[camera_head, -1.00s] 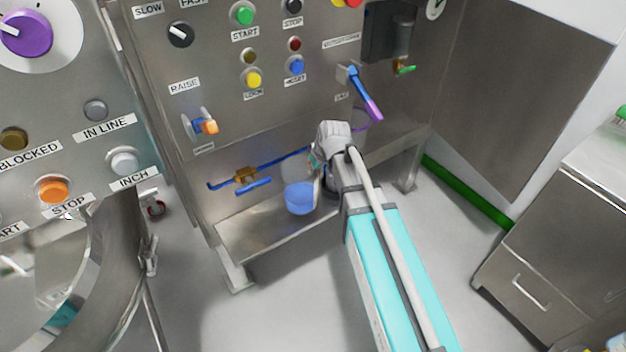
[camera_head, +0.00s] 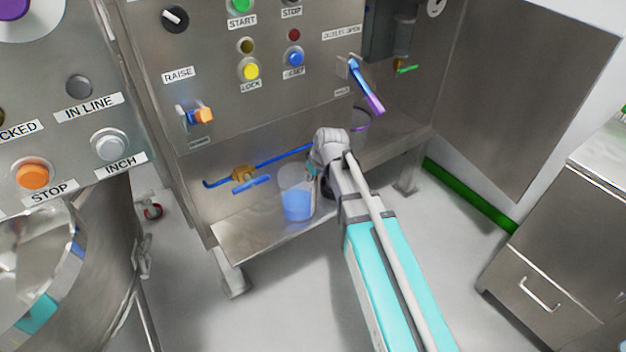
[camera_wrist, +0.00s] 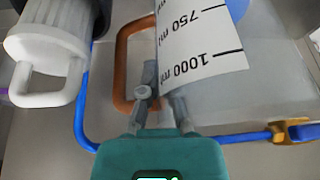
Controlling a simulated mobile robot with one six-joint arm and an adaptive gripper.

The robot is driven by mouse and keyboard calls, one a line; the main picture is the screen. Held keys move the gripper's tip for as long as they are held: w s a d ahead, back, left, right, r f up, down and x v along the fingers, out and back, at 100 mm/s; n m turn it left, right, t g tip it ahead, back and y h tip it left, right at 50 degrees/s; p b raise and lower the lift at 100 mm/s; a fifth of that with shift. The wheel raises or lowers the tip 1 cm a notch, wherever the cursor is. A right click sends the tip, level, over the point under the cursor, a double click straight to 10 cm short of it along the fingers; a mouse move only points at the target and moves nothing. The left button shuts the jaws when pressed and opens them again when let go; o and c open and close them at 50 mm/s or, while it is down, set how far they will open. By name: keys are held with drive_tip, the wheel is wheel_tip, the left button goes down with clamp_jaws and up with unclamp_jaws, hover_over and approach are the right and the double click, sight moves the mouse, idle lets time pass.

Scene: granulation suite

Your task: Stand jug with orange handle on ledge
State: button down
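The jug with orange handle (camera_head: 296,192) is clear, with blue liquid low inside. It is upright at the ledge (camera_head: 240,236); I cannot tell whether its base touches. In the wrist view, its orange-brown handle (camera_wrist: 122,62) and white scale label (camera_wrist: 200,50), marked 750 and 1000 ml, show close up. My gripper (camera_wrist: 164,92) is at the handle, its two fingers close together beside the label. It appears shut on the jug, though the exact contact is partly hidden. In the head view my gripper (camera_head: 318,170) is at the jug's right side.
A blue pipe with a brass valve (camera_head: 243,174) runs behind the jug. The ledge is bare left of the jug. A steel cabinet (camera_head: 540,285) stands at right.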

drive_tip(key=shift+f, duration=0.1)
idle(0.3)
drive_tip(key=c, duration=0.8)
unclamp_jaws()
drive_tip(key=p+v, duration=1.1)
drive_tip(key=v, duration=0.1)
idle(0.7)
drive_tip(key=s+d+f+m+g+h, duration=0.1)
drive_tip(key=s+d+m+g+h, duration=0.2)
drive_tip(key=s+d+m, duration=0.4)
drive_tip(key=s+d, duration=0.6)
drive_tip(key=d, duration=0.1)
drive_tip(key=shift+d+m, duration=0.3)
drive_tip(key=shift+d, duration=0.05)
drive_tip(key=shift+f, duration=0.1)
